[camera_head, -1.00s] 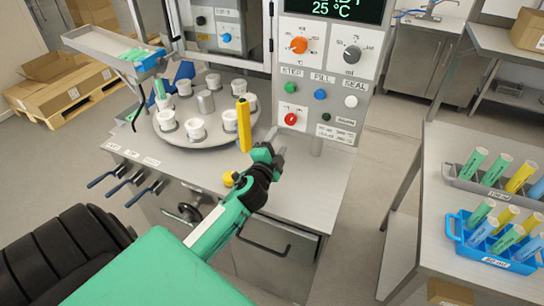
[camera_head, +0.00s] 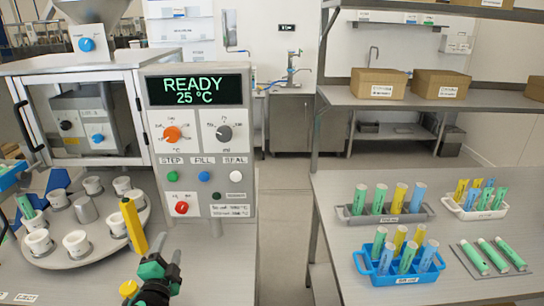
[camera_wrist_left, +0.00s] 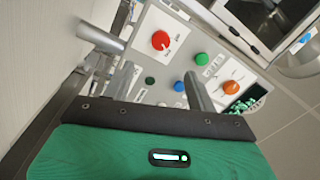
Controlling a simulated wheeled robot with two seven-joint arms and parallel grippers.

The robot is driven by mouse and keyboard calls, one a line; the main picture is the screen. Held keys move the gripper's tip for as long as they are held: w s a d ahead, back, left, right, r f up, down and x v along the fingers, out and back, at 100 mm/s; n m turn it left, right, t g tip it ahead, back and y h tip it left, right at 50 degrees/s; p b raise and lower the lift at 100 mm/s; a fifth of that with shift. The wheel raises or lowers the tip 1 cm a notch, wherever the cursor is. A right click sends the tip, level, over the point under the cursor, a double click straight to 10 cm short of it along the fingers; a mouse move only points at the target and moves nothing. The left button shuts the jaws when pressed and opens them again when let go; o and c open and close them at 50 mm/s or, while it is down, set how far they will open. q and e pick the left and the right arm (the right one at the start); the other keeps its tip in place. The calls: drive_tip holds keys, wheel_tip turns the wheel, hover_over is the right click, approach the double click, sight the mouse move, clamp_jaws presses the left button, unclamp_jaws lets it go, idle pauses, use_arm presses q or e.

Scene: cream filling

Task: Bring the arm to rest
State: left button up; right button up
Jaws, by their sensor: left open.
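My left gripper (camera_head: 168,262) is at the bottom of the head view, above the front of the machine table (camera_head: 225,270). Its jaws are open and nothing shows between them. It is just right of and below a yellow upright bar (camera_head: 132,226) and in front of the control panel (camera_head: 200,150). In the left wrist view the two fingers (camera_wrist_left: 160,82) stand apart, with the panel's red knob (camera_wrist_left: 161,40) and buttons beyond them. Most of the left arm is below the head view's edge. My right gripper is not in view.
A turntable (camera_head: 85,255) with several white cups stands left of the gripper. On the right, a bench (camera_head: 330,205) holds a blue rack (camera_head: 370,268), a grey rack (camera_head: 350,214) and a white rack (camera_head: 455,209) with colored tubes. A floor gap (camera_head: 285,225) separates bench and machine.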

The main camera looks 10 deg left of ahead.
use_arm(q)
drive_tip(key=s+d+f+n+g+h, duration=0.25)
drive_tip(key=s+d+f+g, duration=0.25)
drive_tip(key=s, duration=0.4)
drive_tip(key=s+d+f+n+g+h, duration=0.1)
drive_tip(key=s+d+f+n+g, duration=0.2)
drive_tip(key=s+d+f+g, duration=0.5)
drive_tip(key=s+d+f+n+g+h, duration=0.1)
drive_tip(key=s+d+f+n+h, duration=0.15)
drive_tip(key=s, duration=0.85)
wheel_tip(320, 180, down, 30)
drive_tip(key=g, duration=0.2)
drive_tip(key=s+a+f, duration=0.3)
drive_tip(key=s+f, duration=1.6)
drive_tip(key=f, duration=0.1)
drive_tip(key=shift+s+f+g+y, duration=0.2)
drive_tip(key=shift+s+g+y, duration=0.05)
drive_tip(key=shift+g+y, duration=0.15)
